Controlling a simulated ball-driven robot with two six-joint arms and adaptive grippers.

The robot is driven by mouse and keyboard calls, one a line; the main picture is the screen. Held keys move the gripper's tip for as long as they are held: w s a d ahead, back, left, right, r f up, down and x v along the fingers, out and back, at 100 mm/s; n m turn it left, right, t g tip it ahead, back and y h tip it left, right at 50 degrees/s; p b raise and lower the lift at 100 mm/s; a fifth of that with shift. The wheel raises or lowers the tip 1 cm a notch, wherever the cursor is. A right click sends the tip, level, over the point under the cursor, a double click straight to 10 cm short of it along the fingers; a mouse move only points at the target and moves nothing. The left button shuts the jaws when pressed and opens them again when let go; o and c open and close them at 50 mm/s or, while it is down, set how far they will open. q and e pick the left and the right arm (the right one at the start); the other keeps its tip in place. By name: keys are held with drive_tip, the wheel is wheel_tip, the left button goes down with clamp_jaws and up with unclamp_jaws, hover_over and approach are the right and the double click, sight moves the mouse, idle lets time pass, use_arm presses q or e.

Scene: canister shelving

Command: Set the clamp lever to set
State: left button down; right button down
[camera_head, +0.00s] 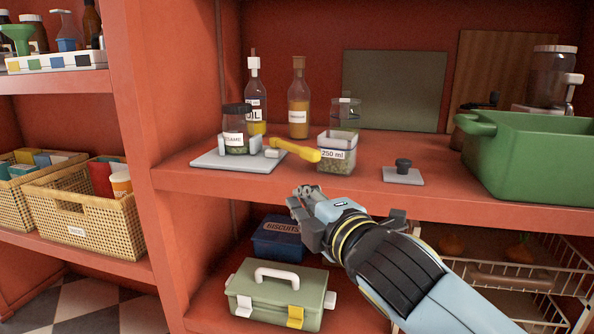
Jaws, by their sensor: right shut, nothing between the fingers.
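The clamp lever (294,150) is a yellow handle on the middle shelf. It points to the right from a small light clamp on a pale base plate (222,162). A dark-lidded jar (236,139) with green contents stands upright on that plate, against the clamp. The lever's end reaches close to a square container labelled 250 ml (337,154); I cannot tell if they touch. My right gripper (303,198) is shut and empty, in front of the shelf edge and below the lever, apart from it. My left gripper is not in view.
An oil bottle (256,106) and an amber bottle (298,108) stand behind the clamp. A black knob on a grey plate (403,176) and a large green pot (530,160) are to the right. Below are a blue biscuits box (278,240) and a green case (280,293).

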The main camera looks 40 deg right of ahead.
wheel_tip(320, 180, up, 3)
approach(293, 149)
drive_tip(key=shift+t, duration=0.4)
drive_tip(key=w+a, duration=0.1)
drive_tip(key=w+a+b, duration=0.1)
drive_tip(key=w, duration=0.1)
drive_tip(key=shift+w+a+f, duration=0.1)
drive_tip(key=shift+a+f, duration=0.05)
drive_tip(key=shift+f, duration=0.2)
drive_tip(key=shift+d, duration=0.4)
